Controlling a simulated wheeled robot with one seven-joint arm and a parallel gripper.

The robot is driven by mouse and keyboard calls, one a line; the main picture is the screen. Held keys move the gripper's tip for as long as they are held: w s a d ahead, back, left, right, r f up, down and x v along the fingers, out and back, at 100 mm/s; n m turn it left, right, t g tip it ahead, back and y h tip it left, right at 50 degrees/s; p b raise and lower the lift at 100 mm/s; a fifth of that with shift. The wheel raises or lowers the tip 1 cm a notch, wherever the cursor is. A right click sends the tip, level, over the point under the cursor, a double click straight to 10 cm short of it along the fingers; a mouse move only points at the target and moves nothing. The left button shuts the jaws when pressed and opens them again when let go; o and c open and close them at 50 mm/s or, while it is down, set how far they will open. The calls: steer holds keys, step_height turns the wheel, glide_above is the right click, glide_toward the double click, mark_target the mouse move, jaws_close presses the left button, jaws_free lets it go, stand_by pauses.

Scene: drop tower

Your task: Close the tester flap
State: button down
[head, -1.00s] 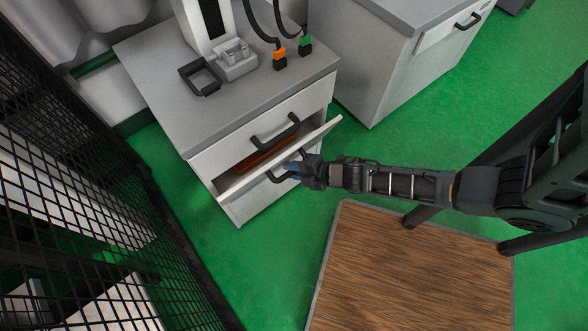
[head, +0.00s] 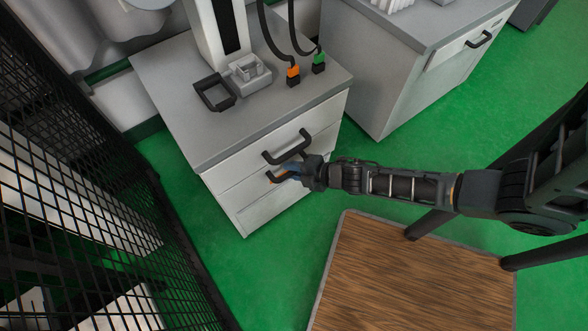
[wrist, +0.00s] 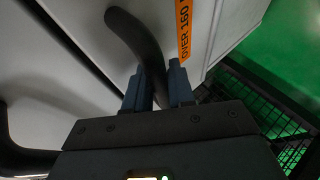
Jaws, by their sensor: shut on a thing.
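The tester flap (head: 238,193) is the pale front panel below the upper drawer of the grey cabinet. It now stands about flush with the cabinet front, with no clear gap along its top edge. My gripper (head: 284,173) is at the flap and hides most of its handle. In the wrist view, the blue fingertips (wrist: 158,88) are shut on the black bar handle (wrist: 140,42), one on each side of it. An orange label (wrist: 184,28) reading "OVER 160" shows beside the handle.
The upper drawer's black handle (head: 287,147) juts out just above my gripper. A tester column (head: 218,35) and a black frame (head: 214,92) stand on the cabinet. A mesh fence (head: 90,200) is at left, a wooden-topped platform (head: 410,275) in front. Green floor lies between.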

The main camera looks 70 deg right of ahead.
steer(key=shift+w, duration=0.1)
steer(key=c, duration=1.1)
jaws_free()
steer(key=shift+o, duration=0.2)
steer(key=shift+w+r, duration=0.1)
steer(key=v, duration=0.8)
